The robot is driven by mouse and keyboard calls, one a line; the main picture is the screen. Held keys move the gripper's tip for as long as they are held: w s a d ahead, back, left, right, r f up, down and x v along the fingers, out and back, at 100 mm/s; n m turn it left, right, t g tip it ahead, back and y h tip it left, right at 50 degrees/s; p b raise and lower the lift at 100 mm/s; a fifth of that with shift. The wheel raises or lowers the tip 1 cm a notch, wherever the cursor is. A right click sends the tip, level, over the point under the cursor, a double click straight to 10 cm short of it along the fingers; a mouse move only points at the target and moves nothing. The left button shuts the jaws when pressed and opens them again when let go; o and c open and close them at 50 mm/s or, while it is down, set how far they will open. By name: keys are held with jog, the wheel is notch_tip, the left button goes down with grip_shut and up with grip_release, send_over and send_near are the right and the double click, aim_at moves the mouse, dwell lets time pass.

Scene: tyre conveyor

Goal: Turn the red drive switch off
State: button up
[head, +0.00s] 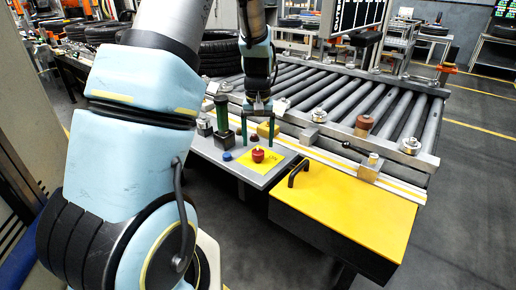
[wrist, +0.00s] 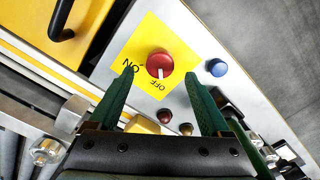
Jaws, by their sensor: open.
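The red drive switch (head: 258,155) is a round red knob on a yellow label on the grey panel. In the wrist view the red switch (wrist: 159,62) carries a white mark pointing down the picture, toward the word OFF; the word ON is to its left. My gripper (head: 257,143) is above the panel, just behind the switch in the head view. In the wrist view its two green fingers (wrist: 161,76) are spread apart, one on each side of the knob in the picture. Nothing is between them that they touch, as far as I can see.
A blue button (wrist: 217,67) is beside the switch, near one finger. Two small dark buttons (wrist: 165,116) and a yellow block (wrist: 143,125) lie nearer the gripper. A yellow box (head: 345,205) with a black handle (head: 298,173) adjoins the panel. Rollers (head: 335,95) run behind.

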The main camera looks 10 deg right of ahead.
aim_at(257, 151)
notch_tip(257, 151, up, 7)
jog(key=shift+r+b, duration=0.15)
jog(key=shift+b, duration=0.3)
jog(key=shift+a, duration=0.1)
jog(key=s+a+n+t, duration=0.1)
jog(key=s+a, duration=1.3)
jog(key=a, duration=0.2)
jog(key=shift+f+t, duration=0.3)
jog(key=shift+f, duration=0.15)
jog(key=shift+c, duration=0.4)
